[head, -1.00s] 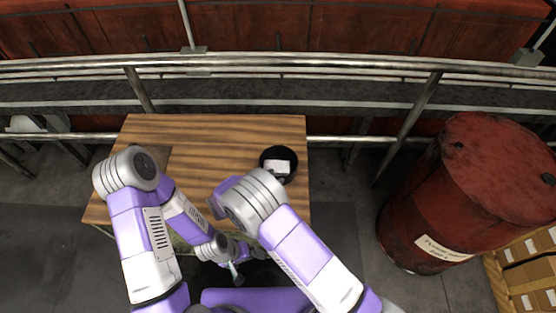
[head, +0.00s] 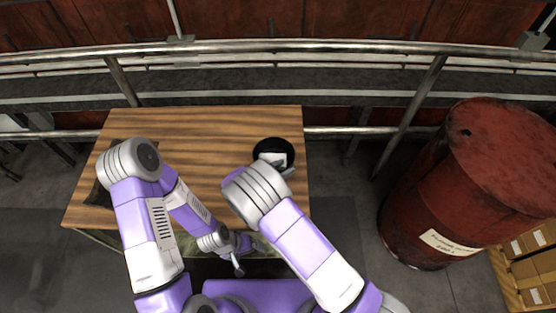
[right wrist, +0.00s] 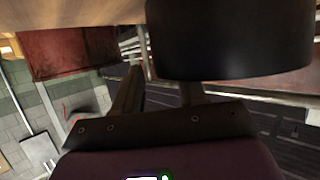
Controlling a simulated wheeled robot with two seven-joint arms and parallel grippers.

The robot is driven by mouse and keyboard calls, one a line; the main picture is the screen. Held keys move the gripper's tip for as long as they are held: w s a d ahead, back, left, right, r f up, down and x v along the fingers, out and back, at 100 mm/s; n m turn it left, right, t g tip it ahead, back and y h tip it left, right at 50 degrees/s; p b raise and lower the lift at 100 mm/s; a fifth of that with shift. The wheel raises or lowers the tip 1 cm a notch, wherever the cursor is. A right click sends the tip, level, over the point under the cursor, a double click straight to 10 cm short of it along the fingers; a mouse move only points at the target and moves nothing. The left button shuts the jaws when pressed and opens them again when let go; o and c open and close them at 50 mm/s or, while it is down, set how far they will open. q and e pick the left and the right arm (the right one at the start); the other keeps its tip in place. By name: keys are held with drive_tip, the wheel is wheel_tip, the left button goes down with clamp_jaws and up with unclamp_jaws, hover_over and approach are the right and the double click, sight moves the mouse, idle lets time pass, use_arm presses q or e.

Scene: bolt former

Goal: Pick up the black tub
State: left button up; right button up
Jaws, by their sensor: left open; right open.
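The black tub (head: 274,148) is round and stands near the right side of the wooden table (head: 200,125), with a pale patch showing on it. My right gripper (head: 284,169) is at the tub's near side, mostly hidden by its own arm. In the right wrist view the tub (right wrist: 230,45) is large and close; my open right gripper (right wrist: 160,80) has one finger visible to its left, and the tub covers the other finger's tip. I cannot tell whether they touch. My left gripper (head: 238,266) hangs low at the table's front edge, open and away from the tub.
A dark flat thing (head: 98,193) lies at the table's left, partly behind my left arm. A metal railing (head: 350,47) runs behind the table. A red drum (head: 450,190) stands to the right, with boxes (head: 535,265) beside it. The table's back middle is clear.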

drive_tip(key=shift+w+d+f, duration=0.15)
drive_tip(key=shift+w, duration=0.15)
drive_tip(key=shift+s, duration=0.15)
drive_tip(key=shift+c, duration=0.8)
clamp_jaws()
drive_tip(key=shift+s+f, duration=0.15)
